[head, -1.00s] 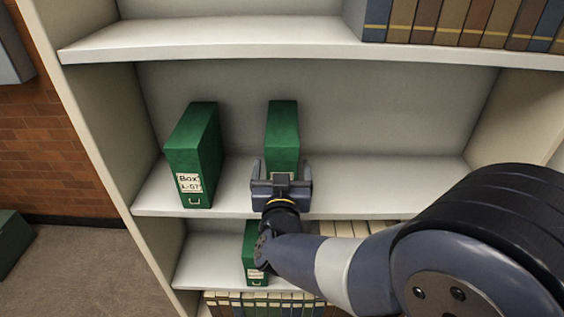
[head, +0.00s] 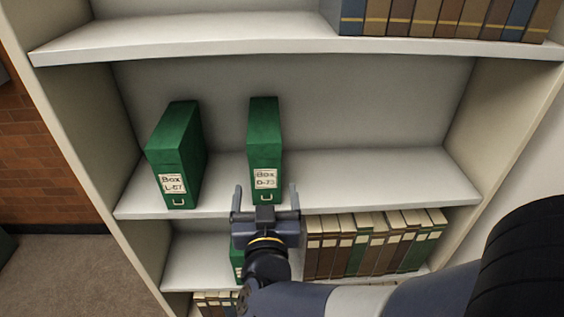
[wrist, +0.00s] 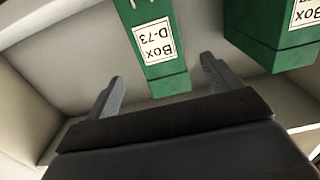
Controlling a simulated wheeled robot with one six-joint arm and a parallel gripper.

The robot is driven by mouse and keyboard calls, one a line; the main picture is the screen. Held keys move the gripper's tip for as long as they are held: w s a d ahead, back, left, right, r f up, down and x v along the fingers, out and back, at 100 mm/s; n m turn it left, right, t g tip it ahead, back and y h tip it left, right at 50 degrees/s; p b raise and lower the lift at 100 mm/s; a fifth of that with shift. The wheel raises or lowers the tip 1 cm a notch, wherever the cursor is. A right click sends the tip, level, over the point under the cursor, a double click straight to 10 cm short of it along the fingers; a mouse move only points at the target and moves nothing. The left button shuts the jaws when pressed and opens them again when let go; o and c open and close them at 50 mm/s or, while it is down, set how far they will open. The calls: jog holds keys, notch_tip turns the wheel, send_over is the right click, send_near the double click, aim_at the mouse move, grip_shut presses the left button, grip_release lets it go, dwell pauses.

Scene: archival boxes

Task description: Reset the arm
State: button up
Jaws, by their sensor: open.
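My gripper (head: 266,203) is open and empty, in front of the middle shelf's front edge and just below the green box labelled D-73 (head: 265,140). That box stands upright on the middle shelf (head: 350,183). In the wrist view, box D-73 (wrist: 152,50) shows upside down beyond my two spread fingers (wrist: 163,90), with a gap between. A second green box, labelled L-67 (head: 178,150), stands upright to its left. It also shows in part at the right of the wrist view (wrist: 275,35).
Another green box (head: 237,258) is on the lower shelf, mostly hidden behind my arm. Several bound volumes (head: 370,245) fill that shelf's right part. More books (head: 440,17) stand on the upper shelf. The middle shelf's right part is clear.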

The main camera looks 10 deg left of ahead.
aim_at(265, 148)
jog(key=x, duration=1.1)
jog(key=shift+w+f, duration=0.1)
jog(key=shift+w, duration=0.15)
notch_tip(265, 148, up, 2)
jog(key=shift+s+r, duration=0.15)
jog(key=shift+r, duration=0.05)
jog(key=shift+r+p, duration=0.35)
jog(key=shift+r, duration=0.15)
jog(key=shift+f, duration=0.1)
